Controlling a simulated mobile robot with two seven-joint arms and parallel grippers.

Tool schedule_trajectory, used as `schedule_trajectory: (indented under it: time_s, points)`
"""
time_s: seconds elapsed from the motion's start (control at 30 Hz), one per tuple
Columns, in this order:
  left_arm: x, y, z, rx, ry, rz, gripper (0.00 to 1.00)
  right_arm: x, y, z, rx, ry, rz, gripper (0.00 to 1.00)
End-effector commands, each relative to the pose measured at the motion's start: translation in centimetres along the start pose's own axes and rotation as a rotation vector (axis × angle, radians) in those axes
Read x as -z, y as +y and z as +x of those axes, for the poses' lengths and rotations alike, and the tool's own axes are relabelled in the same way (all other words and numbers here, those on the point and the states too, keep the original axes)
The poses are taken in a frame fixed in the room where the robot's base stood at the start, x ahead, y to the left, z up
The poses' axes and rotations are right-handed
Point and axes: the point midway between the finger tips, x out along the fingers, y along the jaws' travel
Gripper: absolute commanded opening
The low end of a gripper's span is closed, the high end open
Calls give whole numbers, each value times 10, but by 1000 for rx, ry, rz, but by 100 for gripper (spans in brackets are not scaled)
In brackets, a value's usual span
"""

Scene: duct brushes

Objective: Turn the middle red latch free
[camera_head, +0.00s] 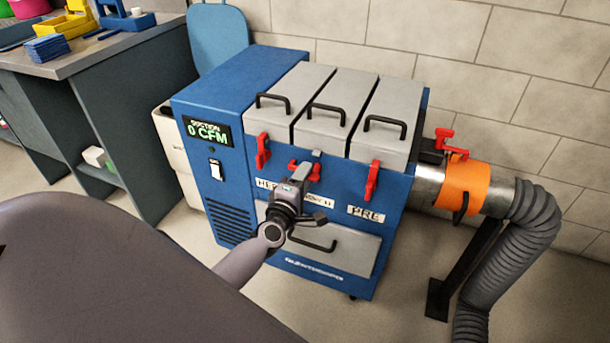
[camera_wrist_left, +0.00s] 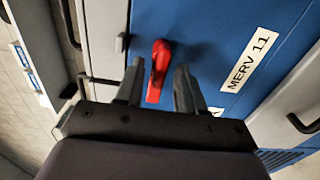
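The middle red latch (camera_head: 293,166) sits on the blue filter unit (camera_head: 232,98) below the middle grey lid, partly hidden by my left gripper (camera_head: 303,171) in the head view. In the left wrist view, the latch (camera_wrist_left: 157,72) shows between the two fingers of the left gripper (camera_wrist_left: 158,85), with a gap on each side. The fingers are apart and hold nothing. The latch seems to lie sideways, while the left red latch (camera_head: 262,151) and right red latch (camera_head: 372,181) stand upright. My right gripper is not in view.
Lid handles (camera_head: 327,112) stand on top of the unit. A grey drawer (camera_head: 340,250) with a black handle is below the latches. An orange collar (camera_head: 463,187) and grey hose (camera_head: 512,250) are at the right. A workbench (camera_head: 80,55) stands at the left.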

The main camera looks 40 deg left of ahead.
Motion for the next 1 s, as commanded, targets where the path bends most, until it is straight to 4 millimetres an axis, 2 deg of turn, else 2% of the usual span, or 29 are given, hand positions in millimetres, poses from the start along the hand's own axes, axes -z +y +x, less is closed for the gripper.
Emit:
schedule_trajectory:
  time_s: [0.2,0.43,0.6,1.0]
  points:
    - [0,0,-32,3,1,-2,38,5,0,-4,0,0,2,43]
    - [0,-1,-56,3,1,-2,38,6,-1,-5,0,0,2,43]
    - [0,0,-62,1,1,-3,38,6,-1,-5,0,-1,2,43]
    - [0,0,-62,1,1,-2,38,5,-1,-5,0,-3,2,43]
